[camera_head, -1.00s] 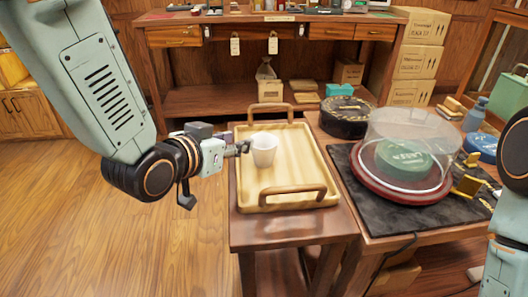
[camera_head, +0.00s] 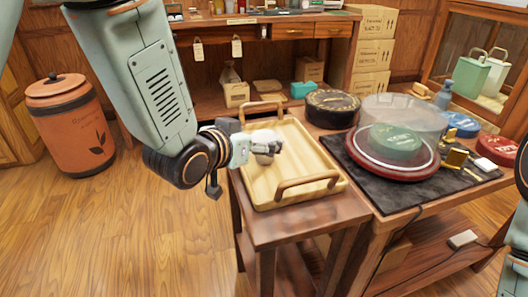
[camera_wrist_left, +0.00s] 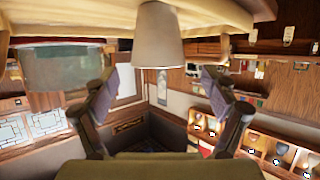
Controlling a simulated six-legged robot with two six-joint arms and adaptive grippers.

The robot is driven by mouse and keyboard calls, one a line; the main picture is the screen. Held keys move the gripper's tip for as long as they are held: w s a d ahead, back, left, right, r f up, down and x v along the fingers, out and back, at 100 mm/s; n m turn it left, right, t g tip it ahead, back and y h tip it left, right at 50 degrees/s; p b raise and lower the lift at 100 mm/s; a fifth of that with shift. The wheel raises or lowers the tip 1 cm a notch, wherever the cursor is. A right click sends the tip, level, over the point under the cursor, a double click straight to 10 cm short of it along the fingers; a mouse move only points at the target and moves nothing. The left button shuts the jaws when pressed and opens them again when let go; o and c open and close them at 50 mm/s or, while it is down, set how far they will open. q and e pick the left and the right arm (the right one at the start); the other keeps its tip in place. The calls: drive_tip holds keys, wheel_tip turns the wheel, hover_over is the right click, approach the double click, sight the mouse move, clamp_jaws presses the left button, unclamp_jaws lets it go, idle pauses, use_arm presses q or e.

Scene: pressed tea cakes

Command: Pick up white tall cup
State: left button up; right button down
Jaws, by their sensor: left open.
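The white tall cup (camera_head: 264,159) stands on the wooden tray (camera_head: 312,190), near its left side, and is partly hidden by my left gripper (camera_head: 270,140). My left gripper is open, with its fingers at the cup in the head view. In the left wrist view the cup (camera_wrist_left: 158,40) appears upside down, its wide rim toward the gap between the spread fingers (camera_wrist_left: 160,82). I see no finger touching it. My right gripper is out of view; only part of my right arm shows at the right edge.
The tray has two raised handles, the near one (camera_head: 308,184) close to the front edge. To the right, a clear dome (camera_head: 400,112) covers a green tea cake on a dark mat (camera_head: 375,180). An orange bin (camera_head: 72,125) stands on the floor at left.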

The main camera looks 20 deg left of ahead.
sight(271, 137)
use_arm(q)
drive_tip(key=x, duration=0.2)
drive_tip(key=b+x, duration=0.1)
drive_tip(key=shift+w+d+f, duration=0.15)
drive_tip(key=shift+w+f, duration=0.05)
drive_tip(key=shift+f, duration=0.3)
drive_tip(key=shift+w+d, duration=0.1)
drive_tip(key=shift+r, duration=0.1)
drive_tip(key=shift+c, duration=0.4)
drive_tip(key=c, duration=1.2)
